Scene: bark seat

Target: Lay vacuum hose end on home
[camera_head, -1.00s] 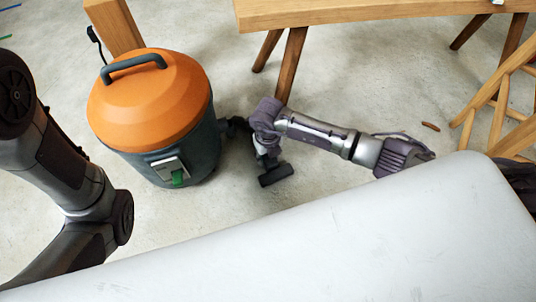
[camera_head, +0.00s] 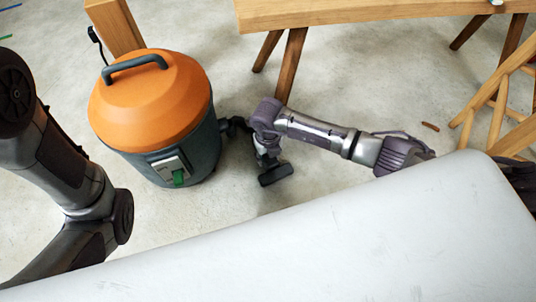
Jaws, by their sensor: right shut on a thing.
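The vacuum has an orange domed lid (camera_head: 150,105) with a dark handle and a dark grey body (camera_head: 203,150). It stands on the floor at left centre. My right arm reaches in from the right, and my right gripper (camera_head: 267,157) is low beside the vacuum's right side. It appears shut on a dark, bar-like piece (camera_head: 276,175), which looks like the hose end. A dark piece (camera_head: 236,126) lies between the vacuum's side and my wrist. Most of the hose and the finger contact are hidden or too small to tell. My left gripper is out of view.
A pale panel (camera_head: 340,235) fills the lower front. A wooden table (camera_head: 350,12) with angled legs stands at the back, and a wooden post (camera_head: 115,25) rises behind the vacuum. Wooden slats (camera_head: 497,115) stand at right.

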